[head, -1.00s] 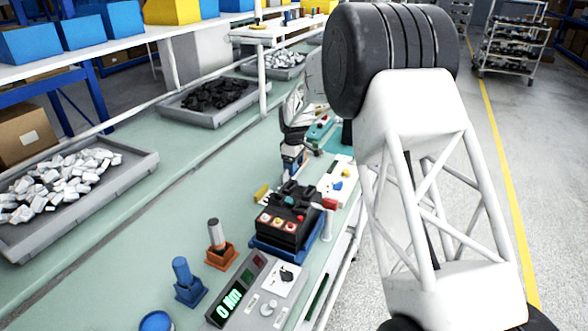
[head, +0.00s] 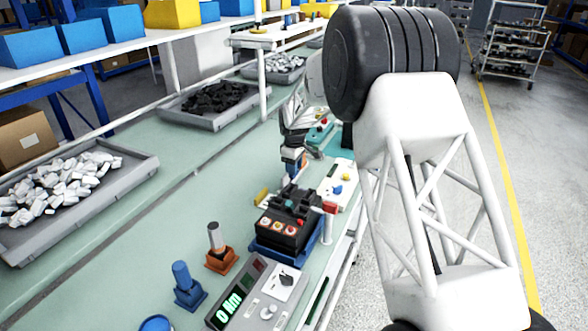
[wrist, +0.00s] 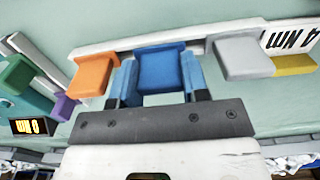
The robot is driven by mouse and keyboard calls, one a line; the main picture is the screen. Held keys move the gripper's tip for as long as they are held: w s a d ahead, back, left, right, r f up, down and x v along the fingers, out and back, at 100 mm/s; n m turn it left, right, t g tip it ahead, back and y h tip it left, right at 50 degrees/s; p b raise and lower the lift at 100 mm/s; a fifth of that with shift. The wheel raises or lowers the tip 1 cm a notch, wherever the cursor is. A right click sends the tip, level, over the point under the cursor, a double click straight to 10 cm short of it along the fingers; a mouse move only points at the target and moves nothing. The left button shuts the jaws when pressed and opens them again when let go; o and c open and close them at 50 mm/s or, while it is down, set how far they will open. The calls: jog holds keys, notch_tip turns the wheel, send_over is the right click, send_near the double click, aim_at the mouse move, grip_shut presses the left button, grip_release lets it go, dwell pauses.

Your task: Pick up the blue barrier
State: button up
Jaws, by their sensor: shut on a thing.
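The blue barrier (wrist: 160,70) is in the middle of the wrist view, between the two blue fingers of my gripper (wrist: 160,82). The fingers are shut on its sides. An orange barrier (wrist: 92,74) is to its left and a grey one (wrist: 243,56) to its right, beside a long white strip (wrist: 200,34). I cannot tell whether the blue barrier is clear of the strip. In the head view my gripper (head: 293,168) is small, beyond the black breaker unit, and the barrier cannot be made out there.
The black breaker unit (head: 287,218) with several coloured buttons stands near my gripper. A red-topped post (head: 328,210) is at its right. In the wrist view, yellow (wrist: 294,65), purple (wrist: 64,107) and green (wrist: 15,75) pieces lie farther out. The left green bench (head: 130,190) has free room.

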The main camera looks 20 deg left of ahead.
jog(key=shift+r, duration=4.8)
jog(key=shift+s, duration=0.1)
jog(key=shift+s+d+r, duration=0.2)
jog(key=shift+s+r, duration=0.15)
jog(key=shift+s, duration=0.1)
jog(key=s+d+r, duration=0.3)
jog(key=s+r, duration=0.1)
jog(key=s, duration=0.5)
jog(key=s+d+r, duration=0.4)
jog(key=s, duration=0.5)
jog(key=shift+s+d+r, duration=0.2)
jog(key=shift+d, duration=0.1)
jog(key=shift+f, duration=0.1)
jog(key=shift+f, duration=2.75)
